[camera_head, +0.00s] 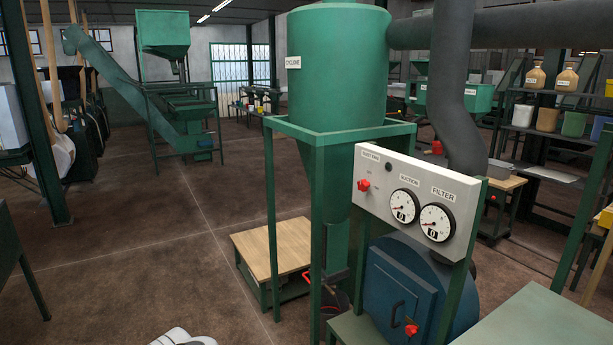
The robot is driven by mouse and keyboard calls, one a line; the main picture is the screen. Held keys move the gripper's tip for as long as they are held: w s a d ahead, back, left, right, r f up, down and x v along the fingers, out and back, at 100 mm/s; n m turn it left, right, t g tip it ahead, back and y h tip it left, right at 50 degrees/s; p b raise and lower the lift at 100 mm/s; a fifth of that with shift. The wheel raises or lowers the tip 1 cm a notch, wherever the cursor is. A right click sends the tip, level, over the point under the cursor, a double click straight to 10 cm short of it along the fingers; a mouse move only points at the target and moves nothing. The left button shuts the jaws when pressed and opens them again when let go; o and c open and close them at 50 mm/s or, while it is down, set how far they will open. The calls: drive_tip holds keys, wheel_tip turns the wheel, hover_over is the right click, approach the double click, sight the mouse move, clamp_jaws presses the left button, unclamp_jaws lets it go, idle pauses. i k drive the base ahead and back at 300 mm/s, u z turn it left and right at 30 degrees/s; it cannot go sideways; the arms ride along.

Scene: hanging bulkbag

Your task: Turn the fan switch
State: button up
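The fan switch (364,184) is a small red knob on the left part of a pale grey control panel (378,212). A label above it seems to read "DUST FAN", and small markings beside the knob are too fine to read surely. A dark round button or lamp (388,167) sits to its upper right. Two round gauges, suction (404,206) and filter (436,222), are to the right of the switch. My gripper is not in view; only a white rounded part, likely of my arm, shows at the bottom edge, well left of and below the panel.
A green cyclone (338,60) on a green frame stands behind the panel. A blue fan housing (400,285) with a red knob (411,330) is below it. A low wooden-topped stand (272,248) is left. A green tabletop (545,320) fills the lower right. The left floor is open.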

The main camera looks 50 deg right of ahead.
sight(363, 185)
drive_tip(key=z, duration=0.4)
drive_tip(key=i, duration=1.6)
drive_tip(key=z, duration=0.6)
